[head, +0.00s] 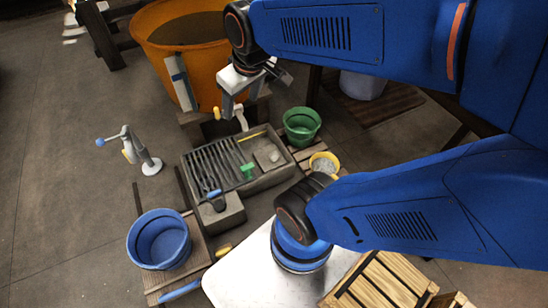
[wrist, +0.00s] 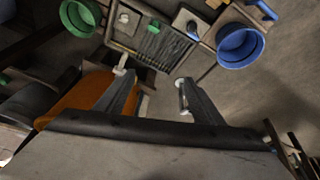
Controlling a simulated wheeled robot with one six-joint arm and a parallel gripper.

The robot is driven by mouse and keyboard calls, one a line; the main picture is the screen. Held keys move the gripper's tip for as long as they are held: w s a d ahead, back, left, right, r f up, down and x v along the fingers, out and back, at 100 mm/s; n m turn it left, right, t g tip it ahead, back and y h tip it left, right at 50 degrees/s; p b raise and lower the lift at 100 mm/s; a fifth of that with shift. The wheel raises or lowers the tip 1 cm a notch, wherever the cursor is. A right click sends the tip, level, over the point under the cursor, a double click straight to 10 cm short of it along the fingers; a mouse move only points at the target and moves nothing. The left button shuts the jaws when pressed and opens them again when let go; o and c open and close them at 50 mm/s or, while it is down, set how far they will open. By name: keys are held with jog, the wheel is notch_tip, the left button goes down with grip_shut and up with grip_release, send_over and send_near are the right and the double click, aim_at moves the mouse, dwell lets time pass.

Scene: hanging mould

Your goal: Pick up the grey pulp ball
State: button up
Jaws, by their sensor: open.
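My gripper (head: 230,114) hangs beside the orange tub, above and behind the slatted tray. In the wrist view my gripper (wrist: 153,80) has its two fingers apart with nothing between them. A small pale grey lump (head: 274,156) sits on a square patch at the right end of the tray; it may be the grey pulp ball, but it is too small to be sure. A similar pale lump (wrist: 124,18) shows at the tray's end in the wrist view, well away from my fingers. A yellow bowl (head: 335,156) beside the tray holds greyish stuff.
The grey slatted tray (head: 197,190) stands low in the middle. A green bucket (head: 302,137) is behind it and a blue bucket (head: 140,249) is front left. The orange tub (head: 155,62) stands close to my gripper. A white tabletop (head: 245,287) is in front. Floor at left is mostly clear.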

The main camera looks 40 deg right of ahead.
jog(key=w+d+f+n+g, duration=0.1)
jog(key=w+d+f+n, duration=0.1)
jog(key=w+d+f, duration=0.6)
jog(key=n+g, duration=0.3)
jog(key=n, duration=0.2)
send_over(274, 154)
notch_tip(274, 154, down, 36)
notch_tip(274, 154, down, 17)
jog(key=shift+s+r, duration=0.1)
jog(key=c, duration=1.2)
